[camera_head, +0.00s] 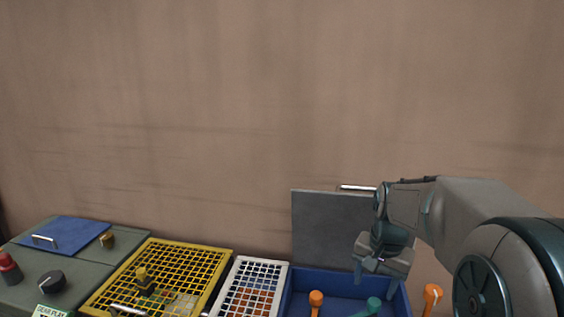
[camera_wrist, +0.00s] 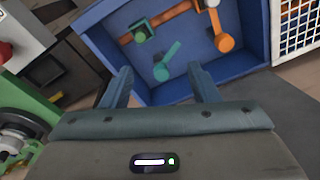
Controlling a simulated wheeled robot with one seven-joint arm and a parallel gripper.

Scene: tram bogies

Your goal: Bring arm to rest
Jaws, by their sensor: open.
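My arm reaches in from the right in the head view, and my gripper (camera_head: 374,276) hangs over the blue bin (camera_head: 341,283). In the wrist view my gripper (camera_wrist: 161,86) has its two fingers spread apart with nothing between them. The blue bin (camera_wrist: 110,52) lies beyond the fingertips there. Inside it are a teal tool (camera_wrist: 163,70), an orange tool (camera_wrist: 223,42) and another piece in teal and orange. In the head view an orange knob end (camera_head: 316,298) and a teal knob end (camera_head: 374,304) show in the bin.
A grey raised panel (camera_head: 318,228) with a handle stands behind the bin. Left of it are a white grid (camera_head: 224,300), a yellow grid cover (camera_head: 160,243) and a green-grey box with knobs (camera_head: 25,292). An orange tool (camera_head: 432,295) stands right of the bin. The wall above is bare.

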